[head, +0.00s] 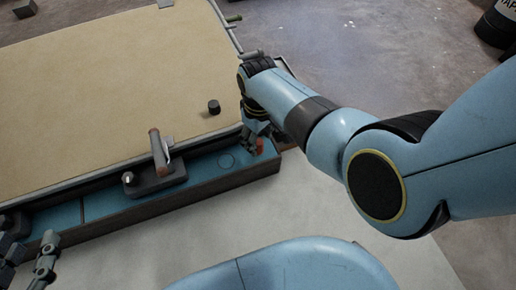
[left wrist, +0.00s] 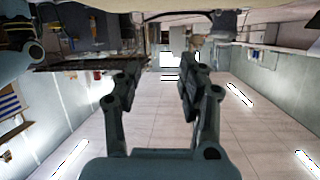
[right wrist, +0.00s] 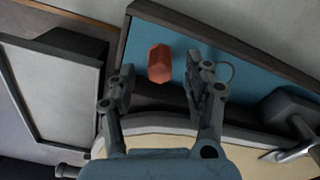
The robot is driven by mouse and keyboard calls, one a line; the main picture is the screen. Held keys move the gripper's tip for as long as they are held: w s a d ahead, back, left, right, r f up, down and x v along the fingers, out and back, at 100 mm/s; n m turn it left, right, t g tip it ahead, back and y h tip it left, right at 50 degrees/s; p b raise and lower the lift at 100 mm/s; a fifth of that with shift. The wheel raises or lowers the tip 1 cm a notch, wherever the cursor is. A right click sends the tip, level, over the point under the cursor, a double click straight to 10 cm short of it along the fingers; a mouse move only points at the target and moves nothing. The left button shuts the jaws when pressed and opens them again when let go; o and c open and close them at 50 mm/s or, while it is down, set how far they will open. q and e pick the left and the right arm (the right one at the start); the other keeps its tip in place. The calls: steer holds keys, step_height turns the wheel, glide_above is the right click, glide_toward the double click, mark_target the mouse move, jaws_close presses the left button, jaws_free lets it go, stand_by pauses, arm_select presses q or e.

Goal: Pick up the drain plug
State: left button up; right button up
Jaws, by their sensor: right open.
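The drain plug seems to be the orange-red, faceted piece (right wrist: 160,63) on the blue tray floor in the right wrist view. In the head view it shows as a small reddish spot (head: 259,146) beside my right gripper (head: 251,135). My right gripper (right wrist: 160,88) is open and empty. In the right wrist view the plug appears just beyond the fingertips, between their lines, and I see no contact. My left gripper (head: 32,262) is at the lower left of the head view. In the left wrist view its fingers (left wrist: 158,85) are apart with nothing between them.
The blue-floored tray (head: 100,204) has a raised dark rim. A dark fitting with a red-tipped lever (head: 158,152) stands in it, left of the plug. A small black knob (head: 214,106) sits on the beige panel (head: 110,80). A circle (head: 226,160) marks the tray floor.

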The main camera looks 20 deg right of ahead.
mark_target(258, 142)
steer(key=shift+f+b, duration=0.65)
steer(key=shift+f, duration=0.15)
steer(key=shift+w+f+b, duration=0.1)
steer(key=shift+f+b, duration=0.65)
steer(key=shift+f, duration=0.1)
arm_select(q)
steer(key=w+d+r+m+t+h, duration=0.1)
steer(key=w+r+t, duration=0.3)
steer(key=r, duration=0.5)
steer(key=w+d+r+m+t+h, duration=0.1)
steer(key=r+t, duration=0.4)
steer(key=r, duration=0.5)
steer(key=w+h, duration=0.1)
steer(key=w, duration=0.1)
steer(key=shift+w, duration=0.35)
arm_select(e)
jaws_close()
arm_select(q)
steer(key=shift+f, duration=0.1)
arm_select(e)
steer(key=shift+r, duration=0.1)
